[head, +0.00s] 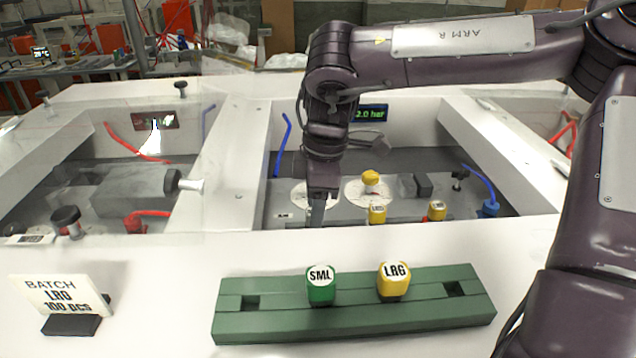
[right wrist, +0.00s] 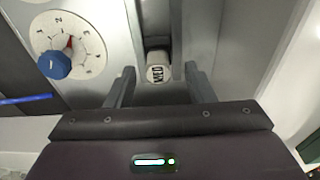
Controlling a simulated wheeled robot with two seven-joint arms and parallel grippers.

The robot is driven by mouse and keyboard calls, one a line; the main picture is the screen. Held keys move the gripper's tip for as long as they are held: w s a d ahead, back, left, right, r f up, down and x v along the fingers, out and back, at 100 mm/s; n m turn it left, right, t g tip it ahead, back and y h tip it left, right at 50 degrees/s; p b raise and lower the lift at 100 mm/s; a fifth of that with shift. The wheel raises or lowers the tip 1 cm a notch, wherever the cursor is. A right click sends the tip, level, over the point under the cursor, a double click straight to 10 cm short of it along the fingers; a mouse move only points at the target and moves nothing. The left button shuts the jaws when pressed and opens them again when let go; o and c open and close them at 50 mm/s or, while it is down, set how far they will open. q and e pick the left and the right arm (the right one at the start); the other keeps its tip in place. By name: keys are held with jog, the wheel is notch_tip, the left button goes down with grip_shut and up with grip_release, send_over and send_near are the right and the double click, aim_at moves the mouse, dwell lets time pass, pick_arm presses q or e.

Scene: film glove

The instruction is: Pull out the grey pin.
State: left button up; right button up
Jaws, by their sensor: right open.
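The grey pin (right wrist: 158,73) shows in the right wrist view, its pale round end facing me and lettered MED. It sits in a grey slot. My right gripper (right wrist: 159,82) is open, with one finger on each side of the pin in the picture and visible gaps between; I cannot tell how deep the fingers reach. In the head view my right gripper (head: 317,212) points down into the middle bay, just behind the white front ledge. The pin is hidden there. My left gripper is not in view.
A green block (head: 350,324) on the ledge holds a green SML pin (head: 321,287) and a yellow LRG pin (head: 394,281). A batch sign (head: 62,296) stands left. A dial with a blue knob (right wrist: 55,65) is beside the gripper. Yellow pieces (head: 437,210) stand in the bay.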

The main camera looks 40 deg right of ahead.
notch_tip(320, 180, down, 2)
jog(key=shift+w, duration=0.15)
jog(key=shift+f, duration=0.35)
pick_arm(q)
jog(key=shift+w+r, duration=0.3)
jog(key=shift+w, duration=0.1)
pick_arm(e)
jog(key=shift+a, duration=0.1)
grip_shut()
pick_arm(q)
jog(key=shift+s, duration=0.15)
pick_arm(e)
jog(key=shift+r, duration=0.1)
pick_arm(q)
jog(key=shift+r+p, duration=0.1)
jog(key=shift+p, duration=0.2)
pick_arm(e)
jog(key=shift+w+r, duration=0.15)
jog(key=shift+r, duration=0.25)
jog(key=shift+r, duration=0.1)
